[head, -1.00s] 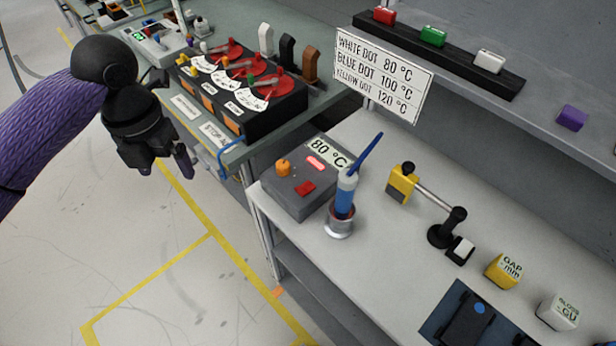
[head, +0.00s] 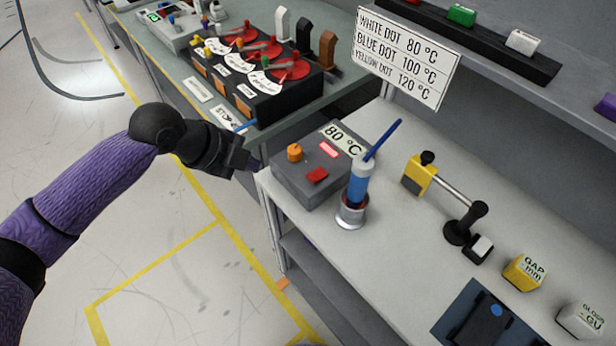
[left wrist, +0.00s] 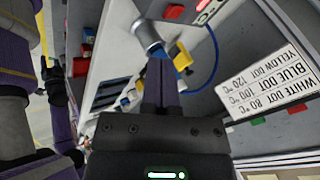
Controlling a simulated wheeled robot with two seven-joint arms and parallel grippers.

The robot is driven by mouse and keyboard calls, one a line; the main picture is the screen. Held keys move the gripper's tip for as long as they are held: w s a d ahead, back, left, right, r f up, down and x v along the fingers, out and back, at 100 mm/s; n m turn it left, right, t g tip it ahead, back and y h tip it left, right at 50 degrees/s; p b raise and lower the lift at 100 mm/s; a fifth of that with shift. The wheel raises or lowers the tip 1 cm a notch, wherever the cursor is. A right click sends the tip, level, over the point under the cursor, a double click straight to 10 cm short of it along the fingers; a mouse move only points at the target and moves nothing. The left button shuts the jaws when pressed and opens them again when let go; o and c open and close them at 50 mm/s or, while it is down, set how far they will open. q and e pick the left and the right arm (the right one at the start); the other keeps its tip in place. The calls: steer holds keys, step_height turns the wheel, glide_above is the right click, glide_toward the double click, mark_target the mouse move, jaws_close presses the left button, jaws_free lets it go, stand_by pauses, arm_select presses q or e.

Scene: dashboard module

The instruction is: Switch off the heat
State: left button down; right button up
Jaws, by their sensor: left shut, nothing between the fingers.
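The grey heater box (head: 305,190) stands at the near left corner of the right bench. It has an orange knob (head: 294,152), a red switch (head: 317,175), a lit red indicator (head: 328,149) and an 80 °C label (head: 342,138). The red switch also shows in the left wrist view (left wrist: 174,12). A blue tool (head: 359,182) stands upright in a metal cup (head: 351,214) beside the box. My left gripper (head: 256,164) is shut and empty, just left of the box and apart from the switch. In the left wrist view, a dark gripper-like part (left wrist: 58,88) shows at the left, its jaws unclear.
A sign (head: 405,55) with dot temperatures hangs above the bench. A yellow block with a rod (head: 420,175) and a yellow GAP block (head: 525,272) stand further right. A black panel with red dials (head: 262,85) is on the left bench. Floor left of the benches is clear.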

arm_select(q)
steer(key=d+n+t+h, duration=0.1)
steer(key=n, duration=0.3)
steer(key=d+f+n+t+h+b, duration=0.1)
steer(key=n+t, duration=0.1)
steer(key=n, duration=0.3)
steer(key=w+d+f+n+t+h+b, duration=0.1)
steer(key=n, duration=0.3)
steer(key=shift+f+n+t+h, duration=0.25)
steer(key=shift+n+t+h, duration=0.05)
steer(key=shift+t, duration=0.1)
steer(key=shift+d, duration=0.1)
steer(key=b, duration=0.2)
glide_above(307, 183)
steer(key=f, duration=0.4)
steer(key=shift+w+d+f, duration=0.1)
steer(key=shift+w+f, duration=0.1)
steer(key=shift+s+f+b, duration=0.15)
steer(key=shift+f+b, duration=0.65)
steer(key=shift+f, duration=1.15)
